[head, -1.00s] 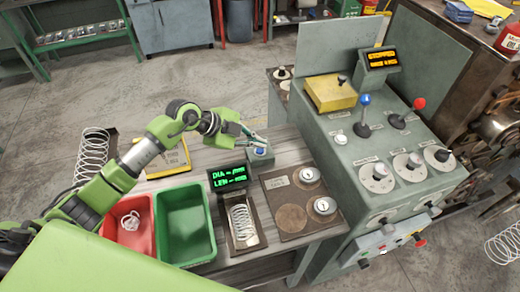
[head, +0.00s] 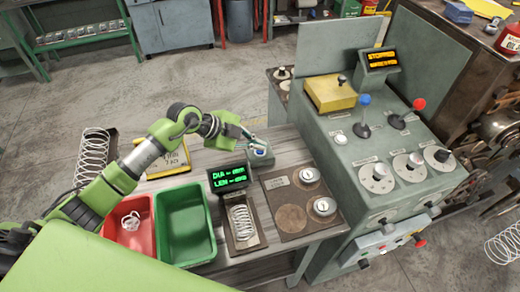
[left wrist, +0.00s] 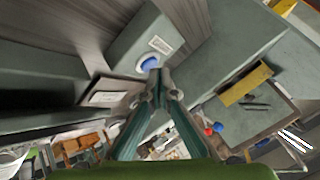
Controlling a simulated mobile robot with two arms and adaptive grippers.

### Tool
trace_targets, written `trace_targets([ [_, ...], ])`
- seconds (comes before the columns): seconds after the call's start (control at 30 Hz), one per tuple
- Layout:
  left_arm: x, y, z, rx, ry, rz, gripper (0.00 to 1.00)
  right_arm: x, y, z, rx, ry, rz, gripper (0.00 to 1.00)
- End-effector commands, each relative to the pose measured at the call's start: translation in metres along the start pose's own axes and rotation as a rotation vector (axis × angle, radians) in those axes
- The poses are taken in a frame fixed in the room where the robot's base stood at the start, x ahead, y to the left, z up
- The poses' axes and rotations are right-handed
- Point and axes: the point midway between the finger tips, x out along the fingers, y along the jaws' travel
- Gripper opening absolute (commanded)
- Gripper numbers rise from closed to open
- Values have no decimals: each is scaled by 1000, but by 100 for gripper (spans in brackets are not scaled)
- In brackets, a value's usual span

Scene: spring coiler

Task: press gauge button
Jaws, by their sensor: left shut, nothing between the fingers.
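The gauge button is a blue cap on a small grey box (head: 261,159) on the workbench. In the left wrist view, the button (left wrist: 149,63) shows just beyond my fingertips, on the grey box top beside a small label. My left gripper (head: 262,145) is shut and empty, its fingertips at the button. I cannot tell whether they touch it. The gauge display (head: 229,176) stands beside the box with green DIA and LEN lines, the values too small to read surely. A spring (head: 242,222) lies in the tray below the display. My right gripper is not in view.
A red bin (head: 130,240) and a green bin (head: 186,262) stand left of the gauge. A board with round weights (head: 308,176) lies to its right. The grey coiler machine (head: 395,205) with levers and dials stands further right.

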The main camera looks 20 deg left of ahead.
Motion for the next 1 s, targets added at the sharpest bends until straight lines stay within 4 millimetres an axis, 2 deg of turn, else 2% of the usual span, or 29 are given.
trace_targets([
  [1.0,6,4,4,1,0,0,0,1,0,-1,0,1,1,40],
])
